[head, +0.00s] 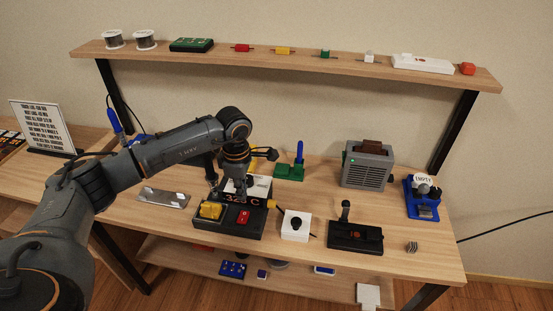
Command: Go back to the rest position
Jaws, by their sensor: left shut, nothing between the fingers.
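My left arm comes in from the left and reaches over the workbench. My left gripper (228,188) points down over the back of a black station. It is shut with nothing between its fingers. The black station (232,219) has a yellow switch (210,210), a red switch (243,217) and a lit display reading about 324 C, partly covered by the gripper. I cannot tell whether the fingertips touch the station. My right gripper is not in view.
A white box with a black knob (296,226), a black device with an upright lever (355,237), a grey toaster-like unit (367,166) and a blue stand (422,196) are on the bench (435,250). A shelf (215,55) with small parts runs above. A sign (44,125) stands left.

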